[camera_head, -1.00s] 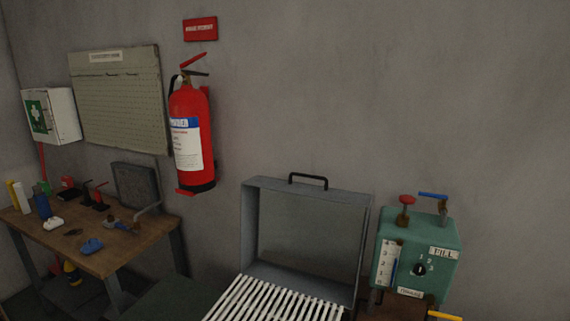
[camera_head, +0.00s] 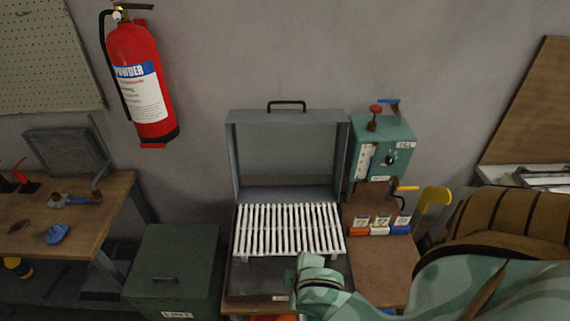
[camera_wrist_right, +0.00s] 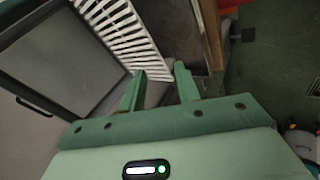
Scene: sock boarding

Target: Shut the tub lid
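The grey tub (camera_head: 250,277) stands on a stand in the middle, with white slatted bars (camera_head: 288,228) across it. Its lid (camera_head: 232,160) is open, standing upright at the back with a black handle (camera_head: 287,104) on its top edge. In the right wrist view the lid (camera_wrist_right: 65,55) is at the left, its handle (camera_wrist_right: 34,106) at the lower left. My right gripper (camera_head: 303,268) is over the tub's front right part. My left gripper is not in view.
A teal box (camera_head: 385,140) with valves stands right of the lid. Small labelled boxes (camera_head: 380,226) sit on the wooden top (camera_head: 385,262) beside the tub. A dark green bin (camera_head: 172,270) stands at the left. A fire extinguisher (camera_head: 138,85) hangs on the wall.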

